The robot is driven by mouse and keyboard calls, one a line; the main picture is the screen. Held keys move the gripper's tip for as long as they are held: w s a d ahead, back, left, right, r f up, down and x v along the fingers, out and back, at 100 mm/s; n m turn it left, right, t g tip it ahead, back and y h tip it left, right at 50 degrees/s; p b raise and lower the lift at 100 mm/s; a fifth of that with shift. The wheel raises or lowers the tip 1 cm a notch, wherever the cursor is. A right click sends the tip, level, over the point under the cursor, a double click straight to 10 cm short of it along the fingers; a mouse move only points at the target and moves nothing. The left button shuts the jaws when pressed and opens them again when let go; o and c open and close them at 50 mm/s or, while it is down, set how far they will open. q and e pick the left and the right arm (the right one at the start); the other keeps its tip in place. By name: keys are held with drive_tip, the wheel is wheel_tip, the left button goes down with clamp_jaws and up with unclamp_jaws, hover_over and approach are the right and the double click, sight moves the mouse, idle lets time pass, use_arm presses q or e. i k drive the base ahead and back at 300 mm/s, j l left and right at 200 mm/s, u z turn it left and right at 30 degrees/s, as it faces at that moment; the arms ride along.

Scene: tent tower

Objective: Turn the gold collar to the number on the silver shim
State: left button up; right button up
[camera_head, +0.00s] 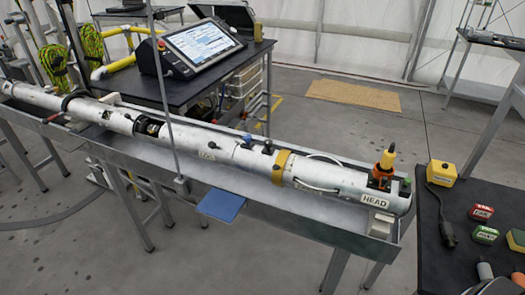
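The gold collar (281,167) is a band around the long white tube (220,148), right of the tube's middle. Any numbers on the collar are too small to read. I cannot make out a silver shim or a number on one. Neither of my grippers is in view.
The tube lies in a long metal trough (150,155) on legs. A white HEAD label (375,201) and an orange-black fitting (384,166) are at its right end. A thin upright pole (168,90) stands before the tube. A blue plate (221,205) juts from the trough's front. A dark table (455,215) stands right.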

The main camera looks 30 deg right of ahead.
sight(278, 166)
drive_tip(key=z, duration=1.35)
drive_tip(key=l+z, duration=0.45)
drive_tip(key=i+l+z, duration=0.15)
drive_tip(key=z, duration=0.25)
drive_tip(key=i+l+z, duration=0.15)
drive_tip(key=l+z, duration=0.15)
drive_tip(key=z, duration=0.15)
